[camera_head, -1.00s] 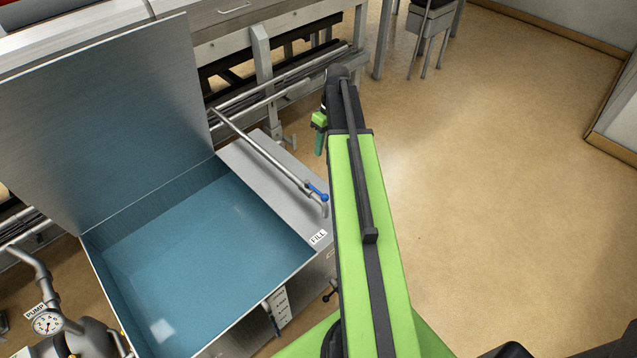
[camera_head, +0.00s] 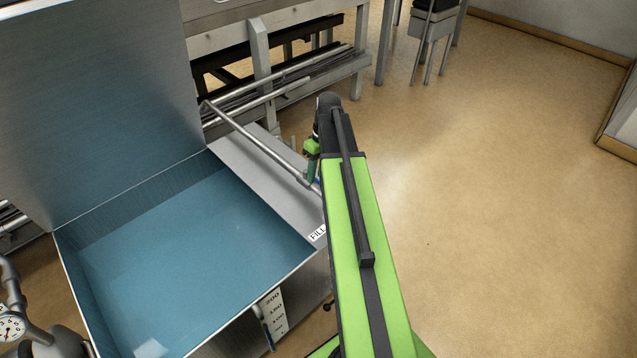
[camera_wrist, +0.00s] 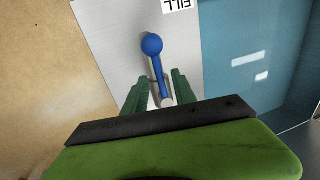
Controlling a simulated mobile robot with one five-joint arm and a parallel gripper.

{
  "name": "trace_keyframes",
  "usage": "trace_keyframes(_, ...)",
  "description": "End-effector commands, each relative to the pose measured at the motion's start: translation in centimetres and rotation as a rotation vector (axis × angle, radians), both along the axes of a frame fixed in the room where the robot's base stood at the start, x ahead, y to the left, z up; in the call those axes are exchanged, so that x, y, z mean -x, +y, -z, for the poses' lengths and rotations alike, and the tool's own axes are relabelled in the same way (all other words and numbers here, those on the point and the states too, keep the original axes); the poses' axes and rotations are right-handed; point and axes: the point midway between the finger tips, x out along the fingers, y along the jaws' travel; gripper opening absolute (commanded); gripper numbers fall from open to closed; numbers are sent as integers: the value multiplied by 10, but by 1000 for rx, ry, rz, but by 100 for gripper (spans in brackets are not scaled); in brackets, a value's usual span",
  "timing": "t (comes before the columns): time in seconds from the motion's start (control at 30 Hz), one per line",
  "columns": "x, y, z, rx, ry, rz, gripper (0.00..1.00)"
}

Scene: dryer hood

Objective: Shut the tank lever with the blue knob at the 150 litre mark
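The tank lever with its round blue knob (camera_wrist: 152,45) shows in the wrist view, pointing toward the FILL label. Its blue stem runs down between my gripper's (camera_wrist: 158,88) two green fingers, which are apart on either side of it. I cannot tell whether either finger touches it. In the head view my gripper (camera_head: 313,168) is over the lever and hides most of it. The tank (camera_head: 292,238) holds blue water. Its white gauge (camera_head: 273,312) on the front shows marks including 200, 150 and 100; I cannot read the level surely.
A fill pipe (camera_head: 250,140) runs along the tank's metal ledge to the lever. The FILL label (camera_head: 318,233) is on the ledge. The raised lid (camera_head: 100,110) stands behind the tank. A pump dial (camera_head: 10,327) is at the lower left. The floor to the right is clear.

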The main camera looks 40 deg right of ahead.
Motion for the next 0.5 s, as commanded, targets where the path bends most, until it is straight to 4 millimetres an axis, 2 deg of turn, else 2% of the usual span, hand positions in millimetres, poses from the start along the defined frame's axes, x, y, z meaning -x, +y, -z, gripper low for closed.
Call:
trace_keyframes(0.03, 0, 1, 4, 0, 0, 0, 33)
trace_keyframes(0.27, 0, 0, 2, 0, 0, 1, 31)
trace_keyframes(0.5, 0, 0, 2, 0, 0, 1, 0)
